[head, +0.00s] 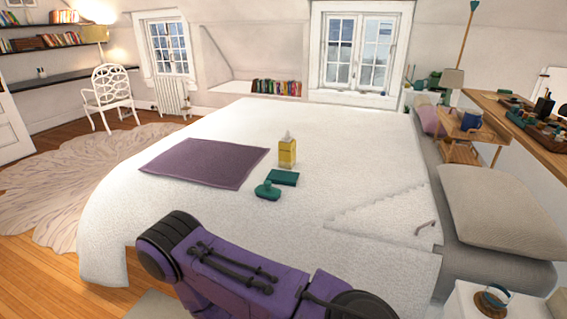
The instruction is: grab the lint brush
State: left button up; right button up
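A teal object with a raised grip (267,190) lies on the white bed, near its middle. It looks like the lint brush, but it is too small to be sure. A flat dark teal rectangular item (284,178) lies just behind it to the right. A yellow bottle with a pale top (287,153) stands upright behind both. Neither of my grippers shows in the head view, so their states cannot be seen.
The white bed (340,140) fills the middle. A purple mat (203,163) lies on its left part. A grey pillow (500,208) is at the right, by a wooden shelf with small items (535,128). Open wooden floor (60,275) lies left of the bed.

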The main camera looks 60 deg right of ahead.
aim_at(265, 190)
jog(key=z, duration=2.05)
